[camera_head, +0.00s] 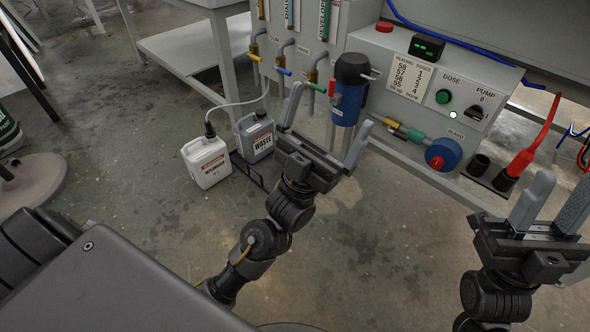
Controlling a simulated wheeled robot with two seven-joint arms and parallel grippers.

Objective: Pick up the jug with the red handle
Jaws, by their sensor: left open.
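I cannot make out a jug with a red handle in the head view. Two jugs stand on the floor left of the machine: a white one (206,163) with a red band on its label and a dark cap with a hose, and a grey one marked WASTE (255,137). Neither shows a red handle. My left gripper (325,127) is open and empty, right of the grey jug and in front of the machine. My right gripper (552,208) is open and empty at the lower right.
A blue canister with a black top (350,90) and a small red lever hang on the machine. A red-handled probe with a cable (522,160) sits in a black holder. The control panel (440,85) has a green knob.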

